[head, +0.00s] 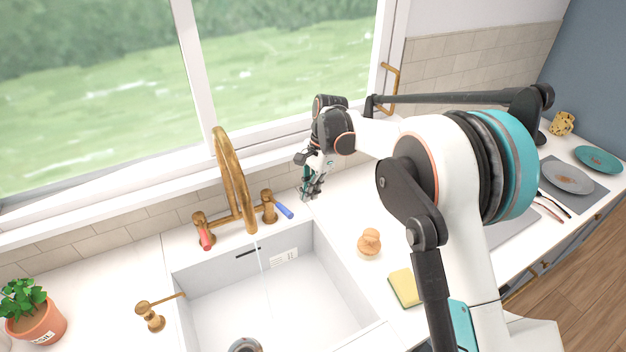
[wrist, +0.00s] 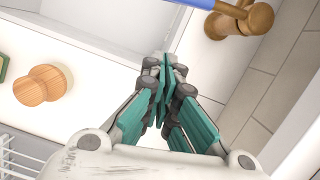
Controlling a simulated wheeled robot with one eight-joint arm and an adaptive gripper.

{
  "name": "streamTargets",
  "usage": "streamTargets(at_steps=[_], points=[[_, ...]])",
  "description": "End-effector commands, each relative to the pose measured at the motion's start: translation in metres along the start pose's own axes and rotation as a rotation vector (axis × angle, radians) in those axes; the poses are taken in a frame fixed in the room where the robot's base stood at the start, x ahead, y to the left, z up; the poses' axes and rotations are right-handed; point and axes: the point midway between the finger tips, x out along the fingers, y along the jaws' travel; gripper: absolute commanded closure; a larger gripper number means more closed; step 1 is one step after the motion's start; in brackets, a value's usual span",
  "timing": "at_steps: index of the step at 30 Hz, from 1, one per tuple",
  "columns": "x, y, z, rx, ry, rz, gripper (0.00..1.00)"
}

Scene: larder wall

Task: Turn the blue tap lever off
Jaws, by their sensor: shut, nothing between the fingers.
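The blue tap lever (head: 284,211) sticks out to the right from the right valve of the brass tap (head: 238,185). It points right and slightly toward the front. A thin stream of water falls from the spout into the sink. A red lever (head: 205,238) sits on the left valve. My gripper (head: 310,194) is shut and empty just right of the blue lever, apart from it. In the wrist view, my gripper (wrist: 165,75) shows its closed fingers, and the blue lever (wrist: 195,3) crosses the top edge, beyond the fingertips.
The white sink (head: 330,265) lies in front of the tap. A wooden-handled brush (head: 369,241) and a yellow sponge (head: 404,287) stand on the counter to the right. The window ledge and tiled wall are close behind. A potted plant (head: 36,318) stands at left.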

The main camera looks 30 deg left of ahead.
Motion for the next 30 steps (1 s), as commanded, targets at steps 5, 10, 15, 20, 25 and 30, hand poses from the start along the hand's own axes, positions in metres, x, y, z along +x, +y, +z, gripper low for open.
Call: streamTargets(at_steps=[5,10,15,20,25,30], points=[[0.016,0.000,0.017,-0.004,0.000,0.000,1.00],[0.017,0.000,0.034,-0.003,0.000,0.000,1.00],[0.017,0.000,0.040,-0.002,0.000,0.000,1.00],[0.017,0.000,0.040,-0.002,0.000,0.000,1.00],[0.017,0.000,0.041,0.006,0.001,-0.002,1.00],[0.020,0.005,0.051,0.093,0.001,-0.024,1.00]])
